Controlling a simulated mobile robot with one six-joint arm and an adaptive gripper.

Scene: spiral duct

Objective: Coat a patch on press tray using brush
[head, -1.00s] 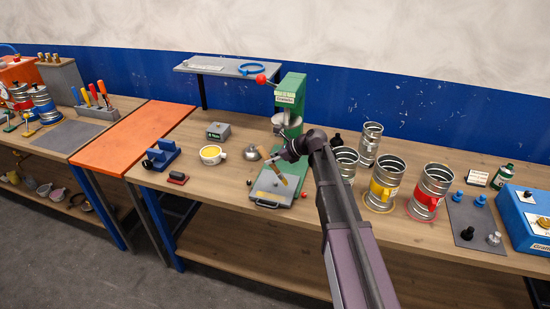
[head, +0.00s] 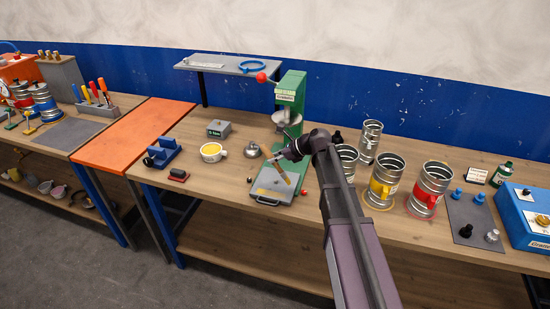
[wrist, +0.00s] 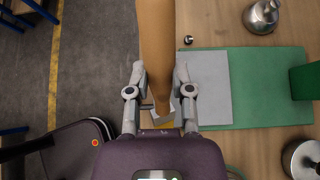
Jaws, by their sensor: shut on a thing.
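I cannot tell whether the bristles touch the tray. No coated patch can be made out.
A white cup with yellow content (head: 212,153) and a small metal weight (head: 252,151) stand left of the press. Several metal duct cans, one with a yellow label (head: 384,181), stand close to the right of my arm.

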